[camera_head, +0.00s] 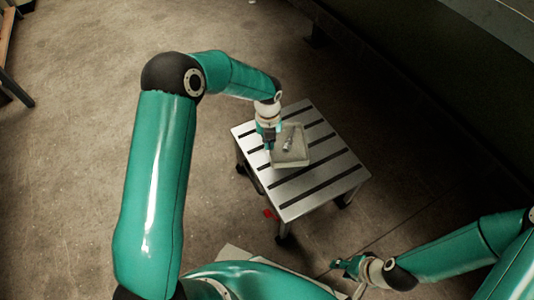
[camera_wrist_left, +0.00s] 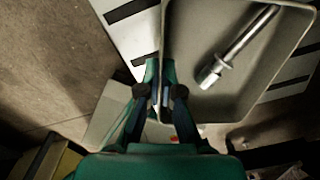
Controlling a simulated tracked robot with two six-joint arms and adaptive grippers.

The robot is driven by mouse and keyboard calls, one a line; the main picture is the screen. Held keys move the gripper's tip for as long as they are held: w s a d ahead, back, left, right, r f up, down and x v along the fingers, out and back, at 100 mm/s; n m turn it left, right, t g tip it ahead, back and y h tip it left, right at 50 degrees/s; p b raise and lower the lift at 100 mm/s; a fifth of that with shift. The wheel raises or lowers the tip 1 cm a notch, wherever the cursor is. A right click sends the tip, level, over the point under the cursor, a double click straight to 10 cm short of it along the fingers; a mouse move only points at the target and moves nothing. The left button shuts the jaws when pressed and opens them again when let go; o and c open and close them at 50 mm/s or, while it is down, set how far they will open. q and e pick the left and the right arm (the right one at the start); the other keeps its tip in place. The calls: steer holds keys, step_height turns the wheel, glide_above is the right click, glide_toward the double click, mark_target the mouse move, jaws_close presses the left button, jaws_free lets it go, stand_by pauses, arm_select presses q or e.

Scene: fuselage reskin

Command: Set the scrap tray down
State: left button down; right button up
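The scrap tray (camera_head: 292,161) is a shallow grey tray with rounded corners, over the slotted metal table (camera_head: 322,188). I cannot tell whether its underside touches the table. A silvery metal part (camera_head: 288,144) lies in it; this part also shows in the left wrist view (camera_wrist_left: 235,50). My left gripper (camera_head: 269,147) is at the tray's left side. In the left wrist view its fingers (camera_wrist_left: 163,88) straddle the wall of the tray (camera_wrist_left: 270,112) and look closed on it.
The table top is bare around the tray, with dark slots across it. A small red thing (camera_head: 269,213) shows by the table's left side. A dark structure (camera_head: 440,90) fills the upper right. Open concrete floor (camera_head: 80,130) lies to the left.

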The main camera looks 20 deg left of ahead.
arm_select(q)
steer(key=shift+f+b, duration=1.05)
steer(key=shift+f, duration=1.8)
steer(key=shift+f, duration=0.15)
steer(key=c, duration=1.3)
jaws_free()
step_height(320, 180, up, 12)
steer(key=p, duration=0.5)
steer(key=shift+a, duration=0.1)
